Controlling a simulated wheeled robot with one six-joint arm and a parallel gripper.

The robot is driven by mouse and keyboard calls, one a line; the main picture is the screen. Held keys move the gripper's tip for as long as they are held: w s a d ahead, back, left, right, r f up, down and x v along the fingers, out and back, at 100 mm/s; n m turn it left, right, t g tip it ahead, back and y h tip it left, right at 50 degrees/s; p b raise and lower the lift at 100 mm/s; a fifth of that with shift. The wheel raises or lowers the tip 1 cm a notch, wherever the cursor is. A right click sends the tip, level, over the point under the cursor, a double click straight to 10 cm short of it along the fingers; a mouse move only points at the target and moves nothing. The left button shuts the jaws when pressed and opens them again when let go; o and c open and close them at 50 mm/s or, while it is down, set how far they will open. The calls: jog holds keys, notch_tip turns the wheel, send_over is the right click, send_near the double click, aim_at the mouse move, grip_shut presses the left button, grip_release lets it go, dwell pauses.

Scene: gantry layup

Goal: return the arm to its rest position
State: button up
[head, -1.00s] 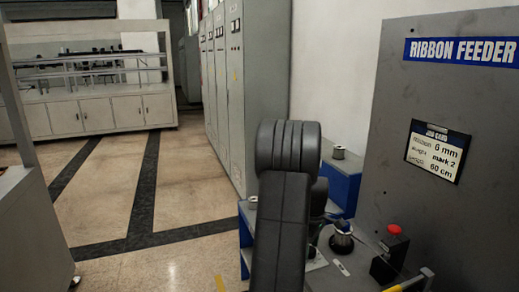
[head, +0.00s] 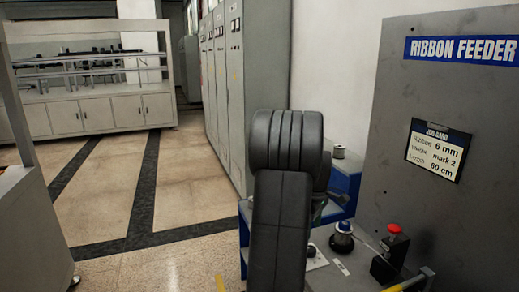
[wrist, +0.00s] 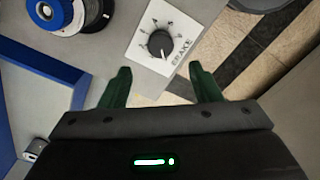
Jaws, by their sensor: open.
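My gripper (wrist: 160,88) shows in the wrist view with its two green fingers apart and nothing between them. Beyond the fingertips is a white plate with a black brake knob (wrist: 160,44), apart from the fingers. In the head view my dark arm stands upright in front of the blue and grey bench and hides most of the gripper. The arm is bent, with its thick rounded joint in front of the cabinets' lower end.
The ribbon feeder panel (head: 392,105) with a job card (head: 437,149) stands right. A red button (head: 394,229), a spool unit with a blue top (head: 343,228) and a small spool (head: 339,151) are near my arm. Grey cabinets (head: 225,90) stand behind; floor at left (head: 110,190) is clear.

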notch_tip(320, 180, down, 9)
jog(key=shift+s+r, duration=0.15)
jog(key=shift+r, duration=0.05)
jog(key=shift+r+m, duration=0.15)
jog(key=shift+m, duration=1.15)
jog(key=m, duration=0.3)
jog(key=shift+m, duration=0.4)
jog(key=m, duration=0.3)
jog(key=shift+m, duration=0.4)
jog(key=m, duration=0.6)
jog(key=shift+m, duration=2.5)
jog(key=shift+r, duration=0.15)
